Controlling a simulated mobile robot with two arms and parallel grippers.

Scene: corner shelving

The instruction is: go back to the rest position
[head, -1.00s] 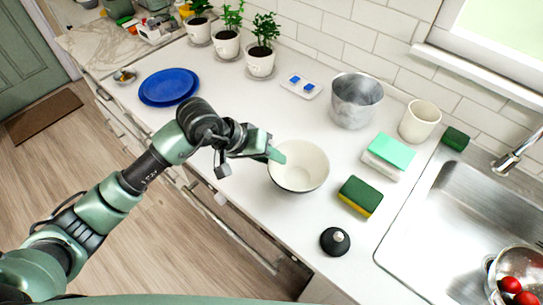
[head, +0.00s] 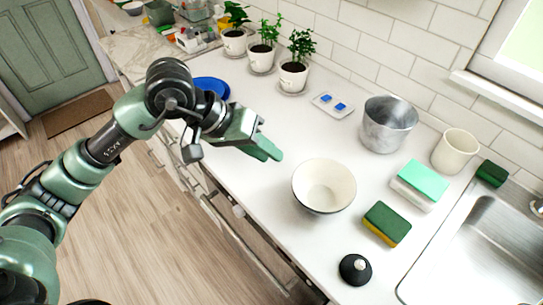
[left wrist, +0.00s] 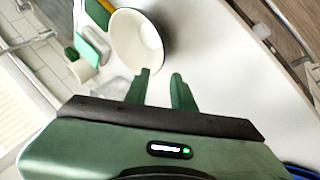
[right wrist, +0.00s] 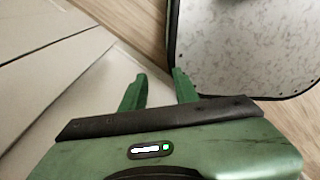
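My left gripper (head: 267,146) is over the counter, to the left of a white bowl (head: 324,186) and apart from it. In the left wrist view its two green fingers (left wrist: 163,86) are spread with nothing between them, and the bowl (left wrist: 137,42) lies beyond the tips. My right gripper is not in the head view. In the right wrist view its green fingers (right wrist: 160,90) are spread and empty, near a pale panel and a dark-rimmed speckled surface.
The counter (head: 262,193) holds a metal pot (head: 388,124), a cream cup (head: 455,151), sponges (head: 386,223), a black lid (head: 355,269), potted plants (head: 262,54) and blue plates (head: 212,86) partly behind my left arm. A sink (head: 480,255) is at the right. Open floor lies left.

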